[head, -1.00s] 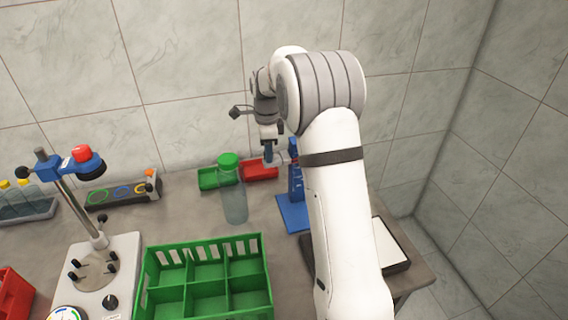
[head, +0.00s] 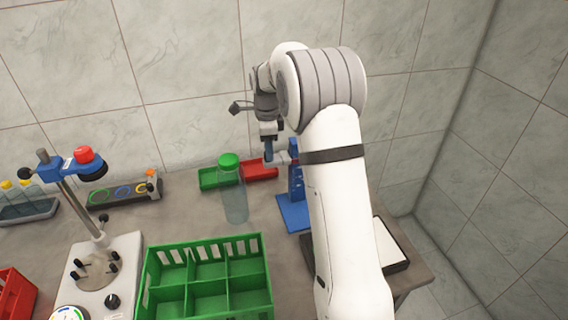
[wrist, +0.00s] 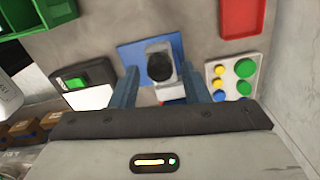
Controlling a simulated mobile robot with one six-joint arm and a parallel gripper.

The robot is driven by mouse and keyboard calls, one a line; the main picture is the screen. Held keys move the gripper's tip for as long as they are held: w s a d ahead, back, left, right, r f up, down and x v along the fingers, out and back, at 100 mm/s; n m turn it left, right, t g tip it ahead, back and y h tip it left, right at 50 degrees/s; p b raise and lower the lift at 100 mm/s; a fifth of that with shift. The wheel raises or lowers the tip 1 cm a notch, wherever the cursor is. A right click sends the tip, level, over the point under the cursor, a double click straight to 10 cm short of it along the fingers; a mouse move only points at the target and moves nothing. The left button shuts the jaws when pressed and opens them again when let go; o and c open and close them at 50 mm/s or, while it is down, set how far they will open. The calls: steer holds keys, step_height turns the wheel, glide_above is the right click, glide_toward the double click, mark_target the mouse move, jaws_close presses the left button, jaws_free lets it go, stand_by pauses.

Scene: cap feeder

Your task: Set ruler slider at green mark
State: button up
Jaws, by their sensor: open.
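A blue stand (head: 294,208) with an upright column stands right of the middle in the head view, partly behind my arm. In the wrist view its blue base (wrist: 128,54) lies under a grey block with a round black knob (wrist: 160,67). I cannot tell for certain whether this is the ruler slider. No green mark on a ruler can be made out. My gripper (head: 268,149) is beside the column's upper part. In the wrist view my gripper (wrist: 158,72) is open, one finger on each side of the knob; contact cannot be told.
A green-lidded jar (head: 231,188) and a green crate (head: 207,240) stand left of the stand. A red tray (head: 260,171) lies behind. The wrist view shows a panel of coloured buttons (wrist: 230,66) at right and a device with a green display (wrist: 75,83) at left.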

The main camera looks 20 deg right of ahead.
step_height(320, 180, up, 7)
steer(key=p, duration=0.4)
steer(key=shift+f, duration=0.25)
steer(key=shift+s+r, duration=0.2)
steer(key=shift+r, duration=0.05)
steer(key=s+r+n+t, duration=0.1)
steer(key=s+r+n, duration=0.35)
steer(key=s, duration=0.45)
steer(key=s+r+n+t, duration=0.1)
steer(key=s+r+n, duration=0.4)
steer(key=s, duration=0.5)
steer(key=s+f+n, duration=0.2)
steer(key=s+n, duration=0.3)
steer(key=s, duration=0.3)
steer(key=s+a+f+n+t+b, duration=0.1)
steer(key=s+f+n, duration=0.1)
steer(key=s+n, duration=0.3)
steer(key=s, duration=0.3)
steer(key=shift+a+f, duration=0.15)
steer(key=shift+f, duration=0.2)
